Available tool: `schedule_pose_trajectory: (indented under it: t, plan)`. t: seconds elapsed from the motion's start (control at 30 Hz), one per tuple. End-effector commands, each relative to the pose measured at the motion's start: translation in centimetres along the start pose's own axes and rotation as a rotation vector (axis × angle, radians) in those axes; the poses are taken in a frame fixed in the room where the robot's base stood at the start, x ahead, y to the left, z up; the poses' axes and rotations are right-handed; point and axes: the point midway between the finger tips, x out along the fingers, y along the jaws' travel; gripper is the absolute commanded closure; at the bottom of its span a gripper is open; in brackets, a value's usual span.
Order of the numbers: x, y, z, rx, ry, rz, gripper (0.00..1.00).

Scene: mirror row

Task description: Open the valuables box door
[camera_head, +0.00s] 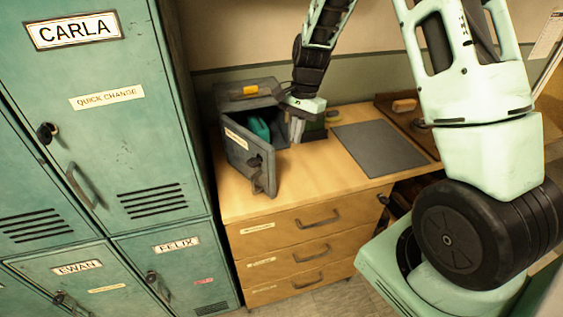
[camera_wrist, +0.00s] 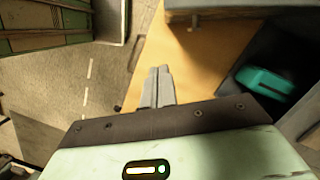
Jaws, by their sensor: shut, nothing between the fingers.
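The valuables box (camera_head: 247,88) is a grey metal box on the left part of the wooden desk. Its door (camera_head: 248,158) stands swung open toward the front, with a label and a dark handle (camera_head: 262,175) on its outer face. A teal item (camera_head: 260,128) lies inside the box, and it also shows in the wrist view (camera_wrist: 265,80). My gripper (camera_head: 297,127) is at the box's right front, its fingers shut and empty. In the wrist view the shut fingertips (camera_wrist: 159,72) point over the wooden desktop, below the grey door edge (camera_wrist: 235,10).
Green lockers (camera_head: 115,130) stand close on the left. The desk (camera_head: 320,176) has drawers with handles below. A dark grey mat (camera_head: 380,147) lies on the desktop to the right, and a wooden tray (camera_head: 418,128) is beyond it. The desktop's front middle is bare.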

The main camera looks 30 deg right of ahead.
Motion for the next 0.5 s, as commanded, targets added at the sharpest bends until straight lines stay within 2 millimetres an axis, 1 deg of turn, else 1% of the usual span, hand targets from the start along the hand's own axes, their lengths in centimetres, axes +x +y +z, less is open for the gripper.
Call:
schedule_pose_trajectory:
  t: [0.03, 0.1, 0.17, 0.27, 0.37, 0.5]
  plan:
    - [-0.2, -0.2, -0.9, 0.074, -0.014, -0.015, 1.0]
    - [-0.2, -0.5, -1.5, 0.137, -0.027, -0.028, 1.0]
    - [0.1, -0.5, -1.7, 0.159, -0.032, -0.031, 1.0]
    - [1.0, -0.6, -1.7, 0.163, -0.034, -0.031, 1.0]
    - [2.5, -0.5, -1.5, 0.163, -0.035, -0.027, 1.0]
    - [5.3, -0.6, -1.4, 0.16, -0.035, -0.026, 1.0]
